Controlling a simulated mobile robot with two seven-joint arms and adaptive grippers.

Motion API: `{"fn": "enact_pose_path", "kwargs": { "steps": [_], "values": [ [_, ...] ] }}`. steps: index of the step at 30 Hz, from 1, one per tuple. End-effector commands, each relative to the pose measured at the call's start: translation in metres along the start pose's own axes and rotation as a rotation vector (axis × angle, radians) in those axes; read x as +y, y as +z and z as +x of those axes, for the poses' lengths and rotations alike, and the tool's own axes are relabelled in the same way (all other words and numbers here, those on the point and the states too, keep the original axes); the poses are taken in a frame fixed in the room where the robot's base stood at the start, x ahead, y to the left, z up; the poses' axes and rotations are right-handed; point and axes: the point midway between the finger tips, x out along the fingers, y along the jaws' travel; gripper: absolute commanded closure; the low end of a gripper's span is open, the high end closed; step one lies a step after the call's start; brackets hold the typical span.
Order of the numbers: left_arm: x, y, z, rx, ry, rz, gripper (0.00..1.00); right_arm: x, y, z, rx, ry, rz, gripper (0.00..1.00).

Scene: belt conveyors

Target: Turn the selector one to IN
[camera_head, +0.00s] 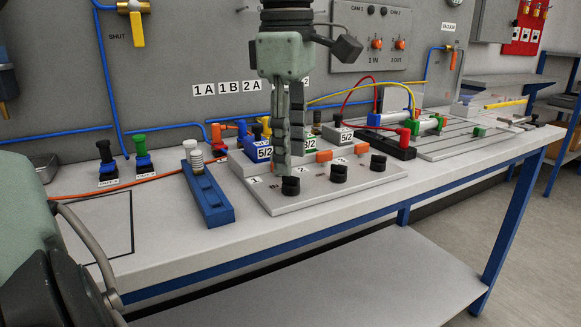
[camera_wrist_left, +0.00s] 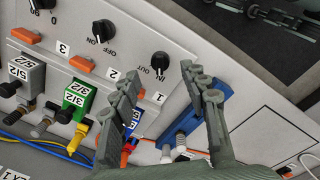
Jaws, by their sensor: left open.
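Selector one is a black round knob (camera_head: 290,186) at the front left of a light grey panel (camera_head: 330,199), by the label 1. It also shows in the left wrist view (camera_wrist_left: 160,62), with IN and OUT printed beside it; I cannot tell surely which one its pointer faces. My left gripper (camera_head: 288,172) points down just above and behind the knob in the head view. In the left wrist view its two fingers (camera_wrist_left: 158,72) are spread, with the knob between and beyond their tips. I see no grip on the knob. My right gripper is not in view.
Two similar knobs, selector two (camera_head: 339,173) and selector three (camera_head: 378,162), stand to the right. Orange blocks and 5/2 valve blocks (camera_head: 340,135) with hoses lie behind. A blue bar with a white fitting (camera_head: 208,195) lies left of the panel. The table's front edge is close.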

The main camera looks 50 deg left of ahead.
Motion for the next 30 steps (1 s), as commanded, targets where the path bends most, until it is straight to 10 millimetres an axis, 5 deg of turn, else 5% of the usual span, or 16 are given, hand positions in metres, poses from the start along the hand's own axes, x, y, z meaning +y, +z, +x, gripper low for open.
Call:
{"fn": "enact_pose_path", "kwargs": {
  "steps": [6, 12, 30],
  "values": [
    [0.001, 0.0, -0.048, -0.001, 0.003, -0.002, 0.55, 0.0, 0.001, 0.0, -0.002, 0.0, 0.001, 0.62],
    [0.0, 0.0, -0.073, 0.001, 0.001, -0.001, 0.55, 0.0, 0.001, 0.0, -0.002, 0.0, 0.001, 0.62],
    [0.0, 0.0, -0.079, 0.0, 0.0, 0.001, 0.55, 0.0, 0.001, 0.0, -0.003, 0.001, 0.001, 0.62]
  ]
}}
